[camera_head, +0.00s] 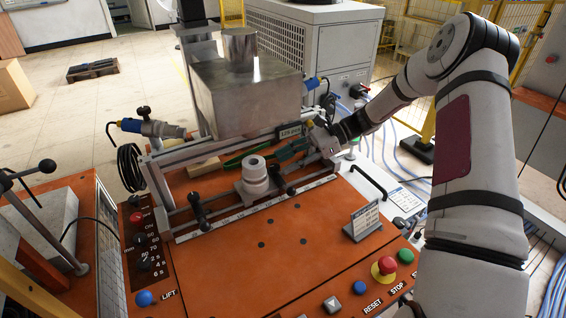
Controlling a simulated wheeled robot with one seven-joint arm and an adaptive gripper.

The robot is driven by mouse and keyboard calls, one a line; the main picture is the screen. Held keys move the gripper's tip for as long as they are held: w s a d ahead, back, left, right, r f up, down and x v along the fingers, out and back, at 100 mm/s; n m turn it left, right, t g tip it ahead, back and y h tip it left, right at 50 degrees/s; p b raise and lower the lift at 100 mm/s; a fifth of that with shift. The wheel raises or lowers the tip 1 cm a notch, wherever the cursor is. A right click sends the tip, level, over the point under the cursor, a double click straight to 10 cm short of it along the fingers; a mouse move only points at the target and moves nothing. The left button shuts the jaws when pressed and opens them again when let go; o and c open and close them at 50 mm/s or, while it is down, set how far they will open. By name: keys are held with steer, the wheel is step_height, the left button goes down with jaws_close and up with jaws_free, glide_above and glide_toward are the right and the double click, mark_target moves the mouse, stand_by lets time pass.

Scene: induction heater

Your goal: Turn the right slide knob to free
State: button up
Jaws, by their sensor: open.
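The slide rail (240,212) runs along the orange machine top, in front of a white stacked cylinder (255,178). The left slide knob (197,204), a black lever with a round end, stands left of the cylinder. The right slide knob (282,181), also black, is just right of the cylinder. My gripper (326,148) is behind and to the right of the right knob, beside the small digital display, and appears apart from the knob. It is open, with its fingers small and partly unclear. The knob's setting is too small to read.
A metal box (244,92) stands above the rear of the rail. A label stand (363,219) and a red emergency button (384,267) are at front right. The orange top (250,272) before the rail is mostly clear.

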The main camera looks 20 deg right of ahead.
steer(key=v, duration=1)
steer(key=shift+s+d, duration=0.1)
